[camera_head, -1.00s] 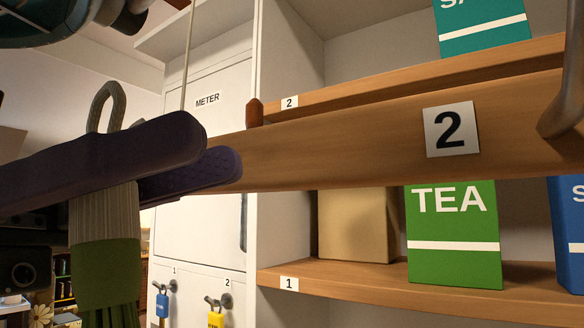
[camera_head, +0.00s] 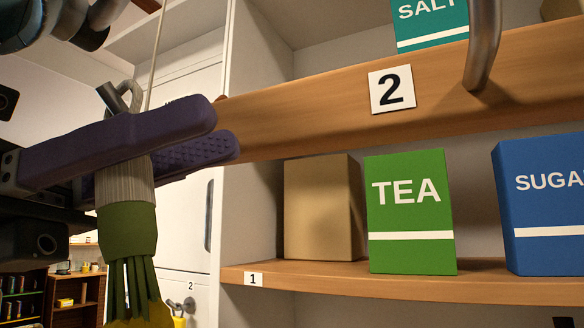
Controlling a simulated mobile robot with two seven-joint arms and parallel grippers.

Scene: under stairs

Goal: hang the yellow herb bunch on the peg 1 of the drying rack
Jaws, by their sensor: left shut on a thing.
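My left gripper (camera_head: 225,132), with purple fingers, is shut on the yellow herb bunch (camera_head: 128,228) at the pale wrapped band around its stems. The drying rack's wooden rail (camera_head: 310,110) runs right of the gripper, with a "2" plate and a metal peg (camera_head: 484,40). No peg marked 1 is visible. My right gripper is not in view.
Behind the rail, a shelf (camera_head: 350,284) labelled 1 holds a plain tan box (camera_head: 320,208), a green TEA box (camera_head: 408,212) and a blue SUGAR box (camera_head: 545,200). A teal SALT box (camera_head: 430,22) is above. A white cabinet stands behind the gripper.

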